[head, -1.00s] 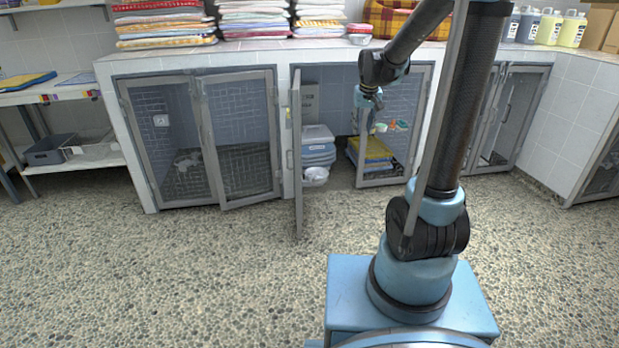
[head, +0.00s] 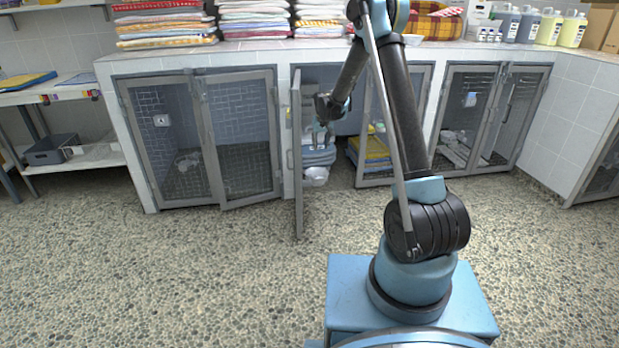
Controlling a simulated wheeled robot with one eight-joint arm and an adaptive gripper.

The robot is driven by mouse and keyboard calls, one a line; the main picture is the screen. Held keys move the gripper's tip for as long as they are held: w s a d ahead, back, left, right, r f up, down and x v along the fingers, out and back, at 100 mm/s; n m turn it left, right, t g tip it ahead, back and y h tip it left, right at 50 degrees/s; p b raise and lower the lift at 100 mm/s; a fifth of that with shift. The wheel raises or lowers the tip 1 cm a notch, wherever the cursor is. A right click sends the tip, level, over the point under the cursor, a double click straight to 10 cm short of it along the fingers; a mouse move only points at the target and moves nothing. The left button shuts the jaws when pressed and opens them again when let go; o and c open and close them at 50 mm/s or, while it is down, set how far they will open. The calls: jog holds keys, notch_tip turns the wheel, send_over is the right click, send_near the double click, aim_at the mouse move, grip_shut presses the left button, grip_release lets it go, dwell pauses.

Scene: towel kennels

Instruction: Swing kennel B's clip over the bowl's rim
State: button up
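The middle kennel stands with its left door (head: 297,165) swung out towards me; I cannot read any letter that marks it as kennel B. My gripper (head: 321,138) is at the kennel's opening, in front of stacked blue-grey boxes (head: 318,156). Its fingers are too small and dark to tell open from shut, and I see nothing clearly held. A small pale, rounded thing (head: 316,176) lies below the boxes; I cannot tell whether it is a bowl. A small greenish thing (head: 379,127) shows beside my arm at the right door. I cannot make out a clip.
Yellow and blue folded things (head: 369,153) lie low on the kennel's right side. The left kennel's mesh doors (head: 237,140) and the right kennel (head: 470,125) flank it. Folded towels (head: 165,22) and bottles (head: 548,28) stand on the counter (head: 240,52). The pebbled floor (head: 180,270) in front is clear.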

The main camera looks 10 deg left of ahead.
send_near(310, 175)
jog(key=x, duration=0.9)
jog(key=shift+w+a+f, duration=0.1)
dwell(0.4)
jog(key=c, duration=0.8)
